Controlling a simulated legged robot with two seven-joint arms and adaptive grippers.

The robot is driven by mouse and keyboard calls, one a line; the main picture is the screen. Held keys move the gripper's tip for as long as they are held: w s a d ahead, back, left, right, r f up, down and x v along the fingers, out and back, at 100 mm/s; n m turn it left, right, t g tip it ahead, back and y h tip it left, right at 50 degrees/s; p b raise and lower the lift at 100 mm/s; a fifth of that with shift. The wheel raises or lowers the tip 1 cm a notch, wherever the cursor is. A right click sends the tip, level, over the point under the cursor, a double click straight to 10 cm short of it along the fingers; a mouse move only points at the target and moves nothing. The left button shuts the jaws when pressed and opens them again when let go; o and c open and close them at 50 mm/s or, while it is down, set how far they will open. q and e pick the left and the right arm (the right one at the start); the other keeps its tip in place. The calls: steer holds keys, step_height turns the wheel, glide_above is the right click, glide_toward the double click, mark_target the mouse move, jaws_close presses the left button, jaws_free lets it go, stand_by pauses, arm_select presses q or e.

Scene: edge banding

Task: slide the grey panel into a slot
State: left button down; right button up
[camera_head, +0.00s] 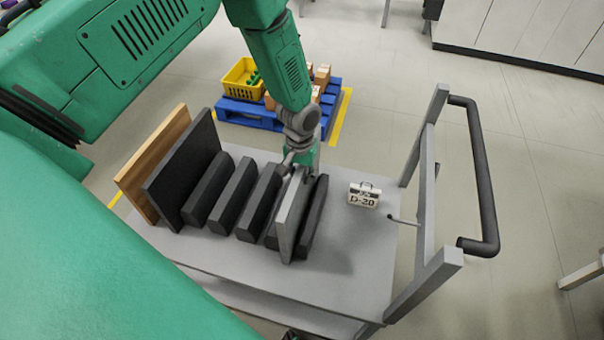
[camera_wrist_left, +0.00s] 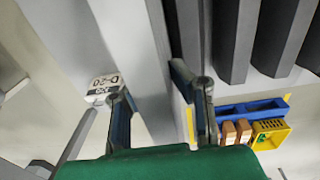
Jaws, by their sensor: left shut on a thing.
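The light grey panel (camera_head: 289,218) stands upright among the dark rack blocks, between the two rightmost ones (camera_head: 314,218). My left gripper (camera_head: 300,166) is shut on its far upper edge. In the left wrist view the grey panel (camera_wrist_left: 148,45) lies between the two fingers (camera_wrist_left: 163,108). I cannot tell whether the panel's bottom edge rests on the cart. The other dark blocks (camera_head: 237,198) stand in a row to its left, with gaps between them. My right gripper is not seen.
A wooden panel (camera_head: 152,165) and a black panel (camera_head: 183,172) stand at the rack's left end. A D-20 sign (camera_head: 364,195) sits on the grey cart (camera_head: 350,255), right of the rack. The cart's handle (camera_head: 482,175) rises at right. A blue pallet with a yellow crate (camera_head: 241,80) is behind.

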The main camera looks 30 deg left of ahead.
arm_select(q)
steer(key=shift+r, duration=0.1)
steer(key=c, duration=1.3)
jaws_free()
steer(key=shift+c, duration=0.2)
steer(key=shift+s, duration=0.1)
steer(key=shift+r, duration=0.35)
step_height(320, 180, up, 11)
steer(key=shift+a+r, duration=0.1)
steer(key=shift+a, duration=0.05)
